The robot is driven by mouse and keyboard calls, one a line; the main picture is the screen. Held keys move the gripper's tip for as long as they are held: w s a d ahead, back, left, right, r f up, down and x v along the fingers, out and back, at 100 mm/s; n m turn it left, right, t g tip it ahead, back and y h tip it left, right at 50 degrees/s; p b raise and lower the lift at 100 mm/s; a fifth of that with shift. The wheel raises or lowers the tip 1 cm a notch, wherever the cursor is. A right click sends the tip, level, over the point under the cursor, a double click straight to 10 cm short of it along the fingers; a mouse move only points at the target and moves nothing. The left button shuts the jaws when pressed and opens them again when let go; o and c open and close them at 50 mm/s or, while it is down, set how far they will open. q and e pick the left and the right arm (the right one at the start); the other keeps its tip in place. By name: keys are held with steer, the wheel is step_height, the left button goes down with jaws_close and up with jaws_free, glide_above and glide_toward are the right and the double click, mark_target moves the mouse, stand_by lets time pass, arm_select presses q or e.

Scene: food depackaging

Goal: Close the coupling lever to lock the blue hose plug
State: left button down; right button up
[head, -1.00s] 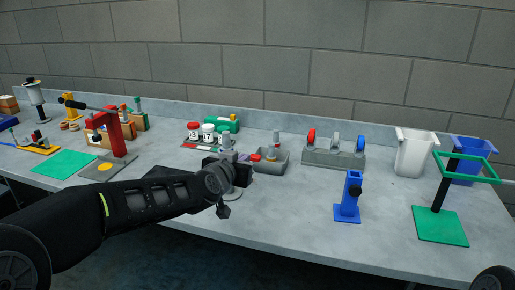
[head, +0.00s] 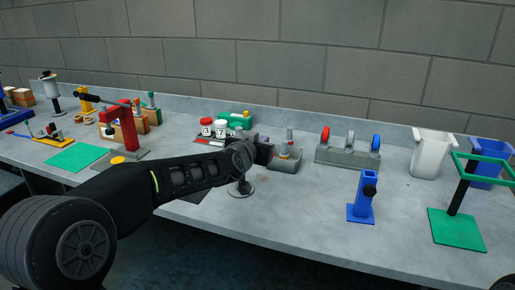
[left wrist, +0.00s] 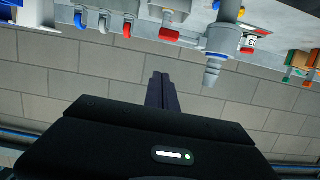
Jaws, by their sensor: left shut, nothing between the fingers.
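My left gripper (head: 264,152) is shut and empty above the bench in the head view. Its fingers (left wrist: 161,90) lie together in the left wrist view, which shows the bench upside down. A grey stepped fitting (left wrist: 212,65), likely part of the coupling, is just right of the fingertips, apart from them. My right gripper is not in view.
A blue post (head: 360,198) stands right; bench between is clear.

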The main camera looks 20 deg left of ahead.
arm_select(q)
steer(key=w+f, duration=0.3)
steer(key=f, duration=0.2)
steer(key=shift+w, duration=0.4)
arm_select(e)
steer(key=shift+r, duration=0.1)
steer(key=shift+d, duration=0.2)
arm_select(q)
steer(key=shift+d+f, duration=0.1)
steer(key=shift+f, duration=0.05)
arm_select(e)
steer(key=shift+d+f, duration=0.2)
